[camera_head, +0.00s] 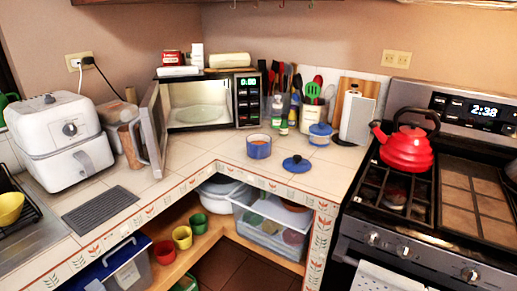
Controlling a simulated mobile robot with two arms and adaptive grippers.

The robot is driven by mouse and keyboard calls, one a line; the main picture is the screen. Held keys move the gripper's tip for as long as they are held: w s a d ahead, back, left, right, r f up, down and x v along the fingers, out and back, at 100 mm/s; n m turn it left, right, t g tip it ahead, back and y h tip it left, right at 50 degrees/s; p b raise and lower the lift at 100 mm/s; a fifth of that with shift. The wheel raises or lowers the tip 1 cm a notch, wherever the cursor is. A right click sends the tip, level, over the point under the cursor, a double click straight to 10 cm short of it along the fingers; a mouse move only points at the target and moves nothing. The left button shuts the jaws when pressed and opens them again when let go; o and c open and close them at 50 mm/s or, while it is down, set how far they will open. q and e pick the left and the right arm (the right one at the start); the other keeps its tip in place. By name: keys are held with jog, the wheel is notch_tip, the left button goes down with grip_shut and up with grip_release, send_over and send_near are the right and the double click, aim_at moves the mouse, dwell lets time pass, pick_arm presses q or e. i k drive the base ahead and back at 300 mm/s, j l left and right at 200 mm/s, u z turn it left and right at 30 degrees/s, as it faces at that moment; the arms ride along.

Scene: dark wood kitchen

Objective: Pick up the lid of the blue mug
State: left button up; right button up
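The blue mug (258,149) stands upright and uncovered on the tiled corner counter, in front of the microwave. A round blue lid (297,164) with a small knob on top lies flat on the counter, to the right of the mug and a little nearer, apart from it. The lid is near the counter's front edge. Neither of my grippers is in view.
A white jar with a blue lid (320,134) stands behind the lid. The microwave (200,108) has its door (154,128) swung open. A red kettle (407,149) sits on the stove at right. A white air fryer (60,142) stands left. Open shelves lie below.

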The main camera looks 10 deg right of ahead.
aim_at(296, 164)
jog(key=i+z, duration=0.2)
jog(key=i, duration=0.35)
jog(key=i+j+z, duration=0.15)
jog(key=i, duration=0.4)
